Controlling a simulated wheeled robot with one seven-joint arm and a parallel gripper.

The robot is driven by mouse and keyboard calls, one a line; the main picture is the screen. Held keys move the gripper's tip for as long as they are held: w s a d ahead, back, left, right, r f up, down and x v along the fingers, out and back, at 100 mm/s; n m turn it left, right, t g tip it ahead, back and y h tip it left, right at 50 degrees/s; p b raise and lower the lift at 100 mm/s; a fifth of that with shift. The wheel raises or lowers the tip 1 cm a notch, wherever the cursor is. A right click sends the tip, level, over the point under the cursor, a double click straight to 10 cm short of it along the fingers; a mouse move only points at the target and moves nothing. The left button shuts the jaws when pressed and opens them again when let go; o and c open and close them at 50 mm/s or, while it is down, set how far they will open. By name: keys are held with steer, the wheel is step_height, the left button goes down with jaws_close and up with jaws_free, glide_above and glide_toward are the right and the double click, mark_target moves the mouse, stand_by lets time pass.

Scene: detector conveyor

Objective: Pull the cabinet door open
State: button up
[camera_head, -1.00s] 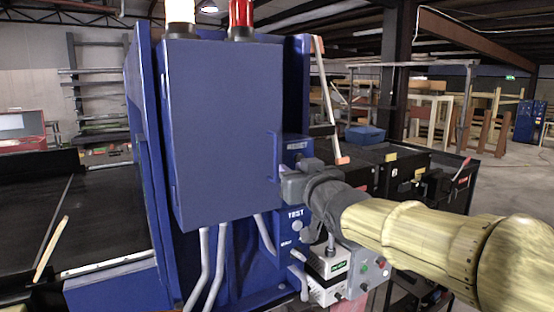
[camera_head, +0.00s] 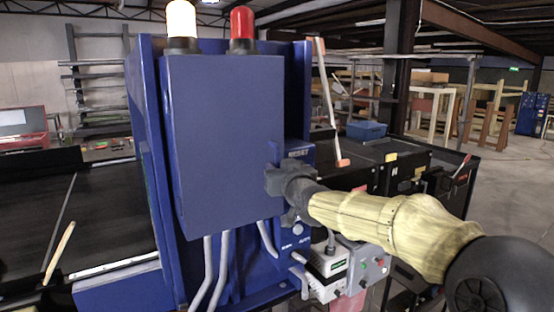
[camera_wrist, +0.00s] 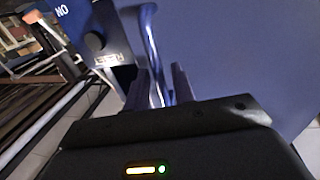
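The blue cabinet (camera_head: 225,140) stands upright in the middle of the head view, its broad flat front door shut as far as I can see. The door handle (camera_wrist: 151,45) is a blue vertical bar in the wrist view; in the head view my gripper hides it. My gripper (camera_head: 283,181) is at the door's right edge. In the wrist view my gripper (camera_wrist: 160,88) has one dark finger on each side of the lower handle, with a gap between the fingers; I see no firm grip on it.
A white lamp (camera_head: 181,22) and a red lamp (camera_head: 242,24) top the cabinet. Grey conduits (camera_head: 207,270) run below it. A control box (camera_head: 367,264) with buttons is at lower right. A black conveyor belt (camera_head: 105,225) lies to the left.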

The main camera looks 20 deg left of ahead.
steer(key=shift+w+a, duration=0.35)
steer(key=shift+w, duration=0.15)
jaws_close()
steer(key=shift+s+d, duration=0.15)
